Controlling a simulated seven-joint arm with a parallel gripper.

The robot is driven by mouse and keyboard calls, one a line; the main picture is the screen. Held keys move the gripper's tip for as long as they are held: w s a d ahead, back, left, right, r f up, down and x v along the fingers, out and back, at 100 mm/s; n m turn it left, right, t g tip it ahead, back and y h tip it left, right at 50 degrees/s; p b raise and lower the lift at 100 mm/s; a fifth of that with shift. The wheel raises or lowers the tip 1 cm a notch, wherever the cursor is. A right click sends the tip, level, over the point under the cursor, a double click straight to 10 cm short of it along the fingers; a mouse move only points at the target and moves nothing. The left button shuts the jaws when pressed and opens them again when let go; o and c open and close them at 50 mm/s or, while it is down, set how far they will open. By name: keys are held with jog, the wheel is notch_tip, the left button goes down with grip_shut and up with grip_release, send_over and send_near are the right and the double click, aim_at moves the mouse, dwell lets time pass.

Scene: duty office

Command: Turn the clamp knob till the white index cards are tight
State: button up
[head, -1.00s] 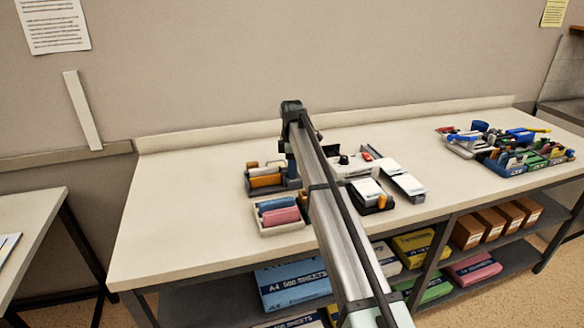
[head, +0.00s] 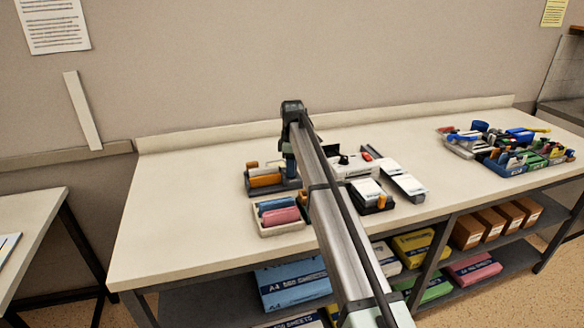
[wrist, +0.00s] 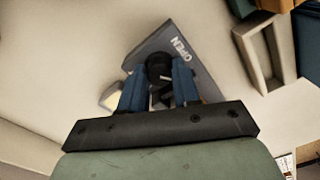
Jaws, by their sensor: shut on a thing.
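My gripper (wrist: 159,88) is shut on a round dark clamp knob (wrist: 159,66) in the wrist view, with one blue finger on each side of it. The knob stands on a grey base (wrist: 205,80) marked "OPEN". A pale piece (wrist: 112,97) shows left of the fingers; I cannot tell whether it is the white index cards. In the head view my gripper (head: 289,172) points down at the far end of the arm, over the dark clamp base (head: 284,186). The knob is hidden there, and I cannot tell how tight the cards are.
Orange rolls (head: 265,178) sit just left of the gripper. A pale tray (head: 268,231) with blue and pink rolls stands in front. White stacks (head: 367,189) lie right of my arm, and coloured bins (head: 510,168) stand farther right. The table's left part (head: 180,215) is clear.

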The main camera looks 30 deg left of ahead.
jog(key=m, duration=1.4)
dwell(0.5)
jog(key=o, duration=1)
jog(key=shift+c, duration=0.2)
jog(key=shift+o, duration=0.5)
jog(key=shift+s, duration=0.1)
jog(key=shift+s+a, duration=0.1)
jog(key=shift+r, duration=0.15)
jog(key=shift+w+d+r, duration=0.15)
jog(key=shift+r, duration=1.8)
jog(key=shift+w+d+r, duration=0.1)
jog(key=shift+r, duration=1.85)
